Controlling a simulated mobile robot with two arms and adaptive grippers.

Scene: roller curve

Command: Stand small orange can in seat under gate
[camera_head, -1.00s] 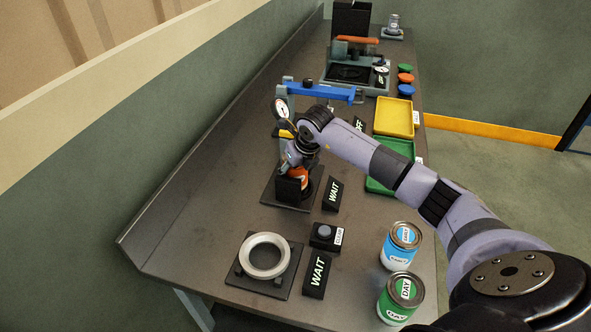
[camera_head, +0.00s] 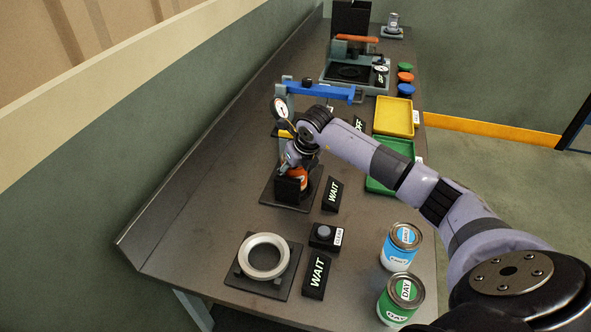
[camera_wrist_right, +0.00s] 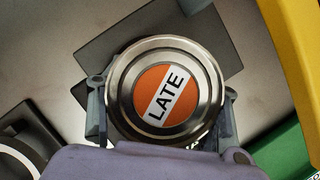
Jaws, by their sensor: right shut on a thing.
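The small orange can (camera_wrist_right: 206,98) shows from above in the right wrist view, with a silver rim and an orange lid label reading "LATE". In the head view a bit of its orange side (camera_head: 299,174) shows below my right wrist. My right gripper (camera_head: 292,186) is shut on the can, one finger on each side. The can is over the dark base plate (camera_head: 272,196) of the gate stand, whose blue gate bar (camera_head: 320,91) is above and behind. The seat is hidden, so I cannot tell whether the can touches it. My left gripper is not in view.
A "WAIT" sign (camera_head: 332,194) stands right of the base plate. A ring fixture (camera_head: 245,254) is in front. Blue (camera_head: 402,245) and green (camera_head: 400,299) cans stand near the right edge. Green (camera_head: 377,184) and yellow (camera_head: 380,119) trays are behind my arm.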

